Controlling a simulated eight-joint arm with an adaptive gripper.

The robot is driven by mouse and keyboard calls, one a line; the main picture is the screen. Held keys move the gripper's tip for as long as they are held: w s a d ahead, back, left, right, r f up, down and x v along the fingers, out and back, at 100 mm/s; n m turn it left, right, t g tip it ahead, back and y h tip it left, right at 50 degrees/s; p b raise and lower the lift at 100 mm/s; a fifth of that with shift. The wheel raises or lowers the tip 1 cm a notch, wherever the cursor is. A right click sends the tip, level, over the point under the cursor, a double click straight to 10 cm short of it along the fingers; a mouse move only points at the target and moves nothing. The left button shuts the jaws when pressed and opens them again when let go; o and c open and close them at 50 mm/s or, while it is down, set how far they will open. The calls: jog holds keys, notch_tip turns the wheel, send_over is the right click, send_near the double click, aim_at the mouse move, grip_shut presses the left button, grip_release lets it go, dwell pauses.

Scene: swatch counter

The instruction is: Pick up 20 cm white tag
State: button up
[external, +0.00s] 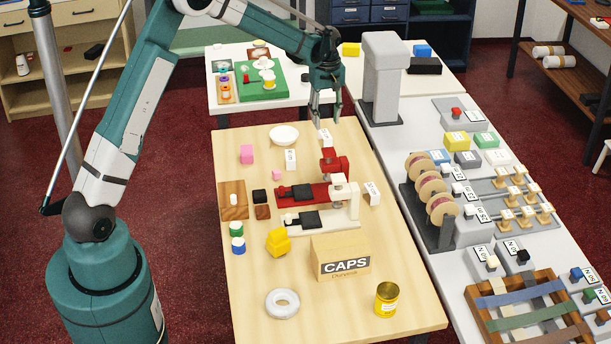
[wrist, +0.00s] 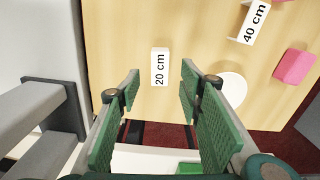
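The white 20 cm tag (wrist: 159,64) stands out in the wrist view, lying on the light wood table ahead of my fingers with its black print sideways. In the external view a small white tag (external: 325,138) sits just below my gripper, near the far edge of the table; its print is too small to read there. My gripper (external: 325,115) points down above it. In the wrist view my gripper (wrist: 158,84) is open, with its green finger pads apart and nothing between them. The tag lines up with the gap between the fingertips and is not touched.
The white 40 cm tag (wrist: 252,22), a pink block (wrist: 295,66) and a white bowl (external: 284,135) lie nearby. A tall grey machine (external: 383,80) stands close on the right. Red and white stapler-like devices (external: 330,160) occupy the table's middle.

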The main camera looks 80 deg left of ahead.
aim_at(325, 134)
dwell(0.3)
jog(key=shift+f, duration=1.3)
jog(key=shift+a+f+b, duration=0.15)
jog(key=shift+f+b, duration=0.15)
jog(key=shift+f, duration=1)
jog(key=shift+a+f+b, duration=0.1)
jog(key=shift+f+b, duration=0.15)
jog(key=shift+f, duration=1.05)
jog(key=c, duration=0.8)
